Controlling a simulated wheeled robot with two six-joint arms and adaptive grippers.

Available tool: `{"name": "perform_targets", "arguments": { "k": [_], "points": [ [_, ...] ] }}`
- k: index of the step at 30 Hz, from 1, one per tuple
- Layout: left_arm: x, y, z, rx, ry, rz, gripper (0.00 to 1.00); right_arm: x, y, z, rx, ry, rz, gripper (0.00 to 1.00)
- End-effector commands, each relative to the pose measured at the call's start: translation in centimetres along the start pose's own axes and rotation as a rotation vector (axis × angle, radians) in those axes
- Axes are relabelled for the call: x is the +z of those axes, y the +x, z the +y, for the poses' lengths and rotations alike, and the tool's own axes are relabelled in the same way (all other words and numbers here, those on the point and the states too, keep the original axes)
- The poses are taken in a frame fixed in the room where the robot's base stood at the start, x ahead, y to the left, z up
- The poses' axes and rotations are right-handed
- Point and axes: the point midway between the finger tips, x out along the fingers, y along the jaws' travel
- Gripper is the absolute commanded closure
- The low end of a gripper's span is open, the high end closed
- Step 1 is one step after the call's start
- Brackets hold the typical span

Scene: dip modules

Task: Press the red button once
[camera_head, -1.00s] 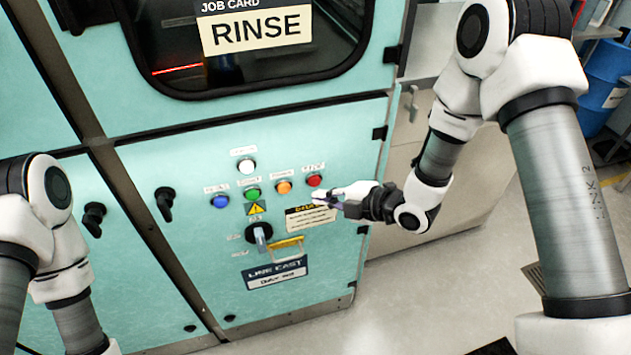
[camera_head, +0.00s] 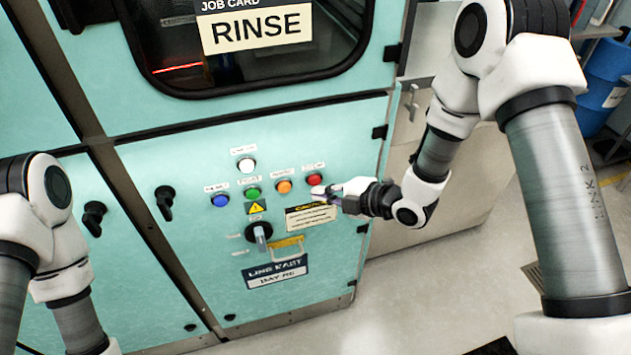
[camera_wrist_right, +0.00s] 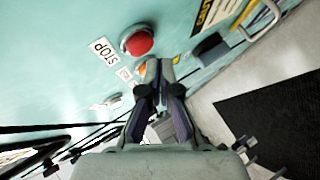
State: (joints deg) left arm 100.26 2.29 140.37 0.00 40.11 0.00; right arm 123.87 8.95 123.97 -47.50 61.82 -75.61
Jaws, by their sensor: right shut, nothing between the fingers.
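The red button (camera_head: 314,180) is a round red cap at the right end of the button row on the teal panel (camera_head: 160,290). In the right wrist view the red button (camera_wrist_right: 139,43) sits in a light ring beside a STOP label (camera_wrist_right: 103,48). My right gripper (camera_head: 318,192) is shut and empty, with its fingertips just below the red button in the head view. In the right wrist view the fingertips (camera_wrist_right: 159,66) are close to the button, and I see no clear contact. My left gripper is out of view; only my left arm shows.
White (camera_head: 246,165), blue (camera_head: 220,200), green (camera_head: 252,193) and orange (camera_head: 284,186) buttons share the panel. A rotary switch (camera_head: 259,235), a yellow handle (camera_head: 286,243) and a caution label (camera_head: 308,217) are below. Open floor lies to the right.

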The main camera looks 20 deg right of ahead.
Motion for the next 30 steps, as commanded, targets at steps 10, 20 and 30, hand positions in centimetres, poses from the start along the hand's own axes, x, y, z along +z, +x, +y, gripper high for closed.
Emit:
{"name": "perform_targets", "arguments": {
  "k": [10, 20, 30],
  "points": [
    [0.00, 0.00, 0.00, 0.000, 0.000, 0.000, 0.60, 0.00, 0.00, 0.00, 0.000, 0.000, 0.000, 1.00],
    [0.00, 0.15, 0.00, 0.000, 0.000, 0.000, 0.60, 0.33, 0.46, 0.32, 0.000, -0.002, 0.000, 1.00],
    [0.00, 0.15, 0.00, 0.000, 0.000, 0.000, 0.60, 0.41, 0.58, 0.45, 0.000, 0.000, 0.000, 1.00]
  ]
}}
